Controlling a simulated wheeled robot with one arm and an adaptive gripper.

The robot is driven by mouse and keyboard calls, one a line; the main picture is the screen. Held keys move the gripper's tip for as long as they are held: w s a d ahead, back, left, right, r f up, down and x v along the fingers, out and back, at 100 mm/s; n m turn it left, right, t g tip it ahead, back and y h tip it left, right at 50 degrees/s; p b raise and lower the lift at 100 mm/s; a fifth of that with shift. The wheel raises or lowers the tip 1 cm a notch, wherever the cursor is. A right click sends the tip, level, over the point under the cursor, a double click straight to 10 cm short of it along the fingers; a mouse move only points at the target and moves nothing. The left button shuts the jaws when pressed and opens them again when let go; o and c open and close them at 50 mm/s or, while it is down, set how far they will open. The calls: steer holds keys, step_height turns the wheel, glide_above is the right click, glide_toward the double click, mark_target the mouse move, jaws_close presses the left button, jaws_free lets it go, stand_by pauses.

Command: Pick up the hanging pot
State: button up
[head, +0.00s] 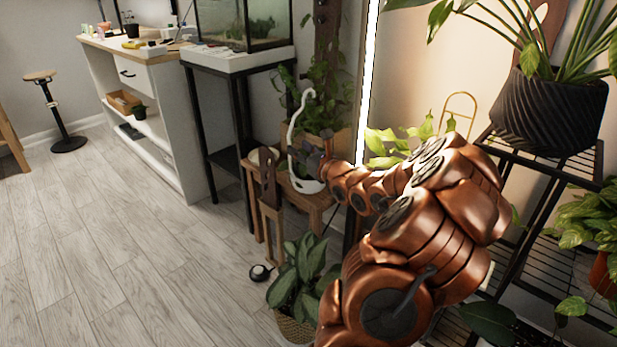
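The hanging pot is a small white pot (308,186) with a tall, curved white hanger that ends in a hook at the top. It is near the small wooden table (321,199), beside the wall. Whether it rests on the table or is held above it is unclear. My copper arm reaches in from the lower right. My dark gripper (302,161) is at the hanger, just above the pot's rim. The fingers are small and partly hidden, so I cannot tell whether they are closed on the hanger.
A leafy plant in a woven basket (296,328) stands on the floor in front of the table. A black metal shelf (545,168) with potted plants is at the right. An aquarium (245,22) on a black stand is behind.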

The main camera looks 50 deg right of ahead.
steer(key=b, duration=0.2)
glide_above(290, 165)
steer(key=shift+w+d+f, duration=0.15)
steer(key=shift+w+d, duration=0.05)
jaws_close()
stand_by(0.4)
stand_by(0.5)
